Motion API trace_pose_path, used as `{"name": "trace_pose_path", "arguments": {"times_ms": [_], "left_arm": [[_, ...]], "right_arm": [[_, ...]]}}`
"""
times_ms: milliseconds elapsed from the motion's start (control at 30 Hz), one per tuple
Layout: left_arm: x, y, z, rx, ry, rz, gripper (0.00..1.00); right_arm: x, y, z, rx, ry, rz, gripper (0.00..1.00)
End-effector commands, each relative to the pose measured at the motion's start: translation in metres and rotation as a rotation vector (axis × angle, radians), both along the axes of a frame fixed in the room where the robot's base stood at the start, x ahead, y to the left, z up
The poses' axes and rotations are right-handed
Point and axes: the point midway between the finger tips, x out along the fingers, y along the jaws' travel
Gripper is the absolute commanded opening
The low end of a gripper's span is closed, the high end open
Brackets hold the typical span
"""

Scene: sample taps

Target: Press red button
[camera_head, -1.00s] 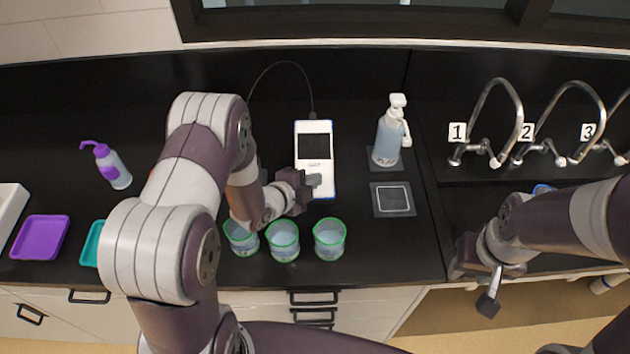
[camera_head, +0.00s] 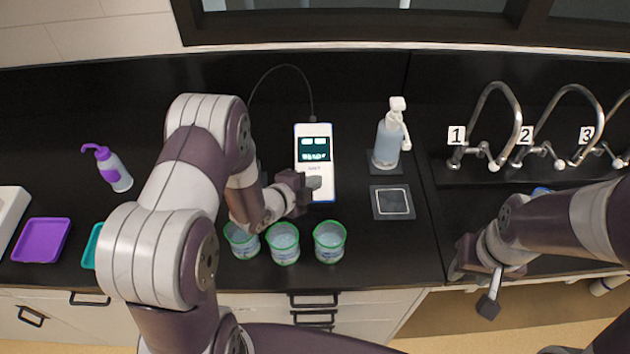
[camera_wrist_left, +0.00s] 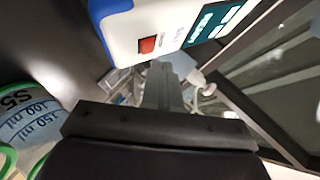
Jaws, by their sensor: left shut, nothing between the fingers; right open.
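The white and blue meter (camera_head: 326,180) stands on the black counter with its screen (camera_head: 314,149) lit teal with white blocks. In the left wrist view, the meter (camera_wrist_left: 140,22) is at the top and its red button (camera_wrist_left: 147,44) shows on its face. My left gripper (camera_head: 314,183) is shut and empty at the meter's lower part, hiding the button in the head view. In the left wrist view, the fingertips (camera_wrist_left: 160,70) sit just below the button in the picture. I cannot tell whether they touch the meter. My right gripper (camera_head: 490,290) is open, at the counter's front edge.
Several green-rimmed beakers (camera_head: 329,241) stand in front of the meter, close under my left arm. A pump bottle (camera_head: 387,145) and a dark square pad (camera_head: 393,203) are to the right. Numbered taps (camera_head: 512,130) stand further right. A purple-tipped bottle (camera_head: 115,172) and purple tray (camera_head: 42,240) are left.

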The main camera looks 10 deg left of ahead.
Motion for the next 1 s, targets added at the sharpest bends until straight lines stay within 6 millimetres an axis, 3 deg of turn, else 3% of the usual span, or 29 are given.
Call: {"name": "trace_pose_path", "arguments": {"times_ms": [167,600,933,1000], "left_arm": [[-0.001,0.0,0.003,0.0,0.0,0.0,0.0],[-0.023,-0.007,0.053,0.0,0.002,-0.001,0.0],[-0.025,-0.009,0.054,0.0,0.0,-0.005,0.0],[-0.02,-0.012,0.062,0.003,-0.023,-0.014,0.0]], "right_arm": [[0.0,0.0,0.002,0.0,0.0,0.0,0.43],[0.0,0.0,0.045,0.0,0.0,0.0,0.43],[0.0,0.0,0.044,0.0,0.0,0.0,0.43],[0.0,0.0,0.044,0.0,0.0,0.0,0.43]]}}
